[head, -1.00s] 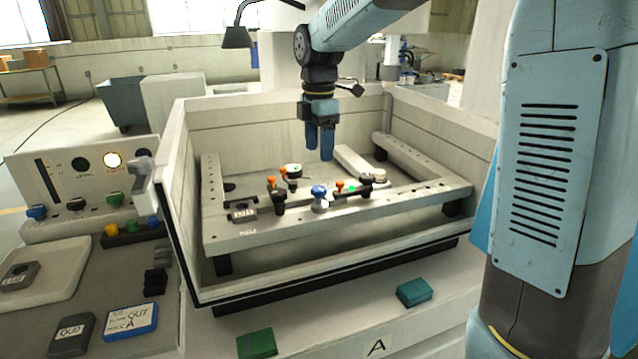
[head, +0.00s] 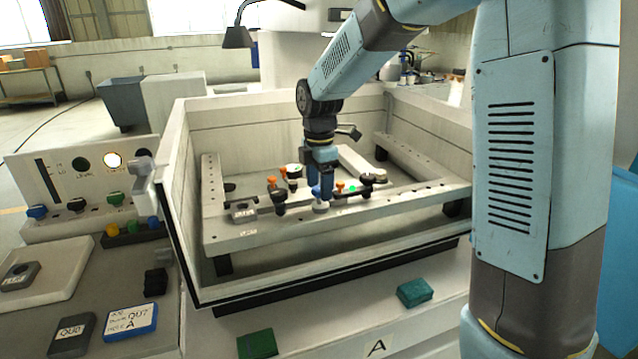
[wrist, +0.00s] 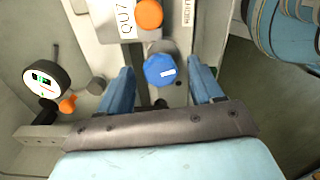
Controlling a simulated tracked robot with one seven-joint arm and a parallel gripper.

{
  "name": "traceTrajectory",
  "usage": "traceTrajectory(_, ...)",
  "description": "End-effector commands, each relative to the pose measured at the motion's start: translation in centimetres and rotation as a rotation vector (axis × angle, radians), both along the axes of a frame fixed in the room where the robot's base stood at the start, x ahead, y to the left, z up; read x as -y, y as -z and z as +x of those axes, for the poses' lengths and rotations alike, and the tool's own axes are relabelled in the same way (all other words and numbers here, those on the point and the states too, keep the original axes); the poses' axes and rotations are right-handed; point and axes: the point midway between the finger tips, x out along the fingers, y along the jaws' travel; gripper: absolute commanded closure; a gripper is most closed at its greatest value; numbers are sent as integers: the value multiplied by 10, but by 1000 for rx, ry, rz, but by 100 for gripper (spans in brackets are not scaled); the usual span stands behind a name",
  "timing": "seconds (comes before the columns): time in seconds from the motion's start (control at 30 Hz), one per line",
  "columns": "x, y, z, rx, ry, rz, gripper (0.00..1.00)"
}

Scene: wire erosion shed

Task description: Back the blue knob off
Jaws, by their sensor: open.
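The blue knob (wrist: 160,70) shows in the wrist view as a faceted blue cap with a small white mark, on a metal fitting on the frame rail. In the head view the blue knob (head: 319,190) is partly hidden by my fingers. My gripper (head: 320,190) is open and points down at the rail. In the wrist view its two blue fingers (wrist: 160,85) are on either side of the knob's line, with a gap to each side. I cannot tell whether the fingertips reach down to the knob's height.
An orange knob (wrist: 149,14) and a plate marked QU7 lie close to the blue knob. A round dial gauge (wrist: 46,80) and another orange knob (wrist: 68,104) are at the left. The tank wall (head: 180,200) surrounds the frame (head: 330,216). The tank's interior in front is clear.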

Motion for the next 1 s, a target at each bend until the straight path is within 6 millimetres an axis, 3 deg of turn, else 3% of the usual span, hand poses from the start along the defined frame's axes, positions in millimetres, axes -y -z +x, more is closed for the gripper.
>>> traceTrajectory(0.07, 0, 0, 0, 0, 0, 0, 37)
traceTrajectory(0.6, 0, -1, 0, 1, 0, 0, 89)
traceTrajectory(1.0, 0, -1, 1, 3, 73, 1, 91)
